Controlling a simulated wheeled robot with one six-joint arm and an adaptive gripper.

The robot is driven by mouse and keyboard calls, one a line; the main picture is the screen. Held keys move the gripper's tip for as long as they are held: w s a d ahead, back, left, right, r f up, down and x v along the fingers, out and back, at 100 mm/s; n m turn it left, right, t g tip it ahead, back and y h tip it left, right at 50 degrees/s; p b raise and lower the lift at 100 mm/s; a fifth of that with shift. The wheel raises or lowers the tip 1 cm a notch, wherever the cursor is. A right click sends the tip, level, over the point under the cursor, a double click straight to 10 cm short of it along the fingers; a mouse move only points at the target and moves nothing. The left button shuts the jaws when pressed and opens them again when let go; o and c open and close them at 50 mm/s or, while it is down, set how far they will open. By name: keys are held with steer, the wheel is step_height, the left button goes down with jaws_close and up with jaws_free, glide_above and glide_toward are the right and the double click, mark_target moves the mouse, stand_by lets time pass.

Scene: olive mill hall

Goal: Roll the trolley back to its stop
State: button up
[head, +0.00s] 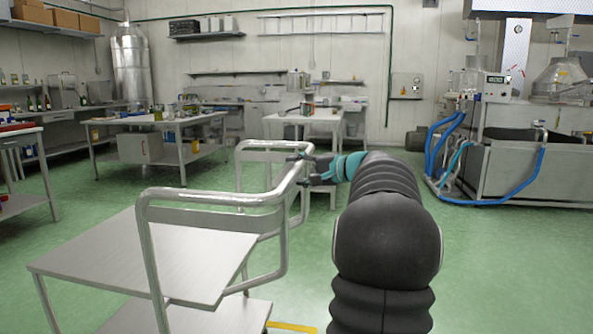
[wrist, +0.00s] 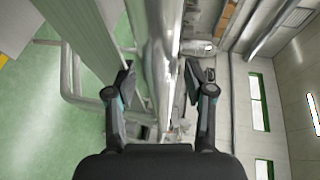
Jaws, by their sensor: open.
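The trolley (head: 165,255) is a grey metal cart with flat shelves and tubular rails, at the lower left of the head view. Its near rail (head: 215,198) reaches back toward my gripper (head: 303,170), which is at the rail's far right end. In the wrist view my gripper (wrist: 162,82) is open, with one finger on each side of a shiny metal bar (wrist: 158,40). The bar runs between the fingers, and a gap shows beside each fingertip. I cannot tell whether the bar touches the palm. No stop can be made out clearly.
A yellow floor strip (head: 292,327) lies beside the trolley's base. A work table (head: 160,122) stands behind at left and a smaller table (head: 305,120) straight behind. A steel tank with blue hoses (head: 530,165) is at right. Green floor is open between.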

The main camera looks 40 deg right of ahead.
steer(key=shift+w, duration=0.15)
jaws_close()
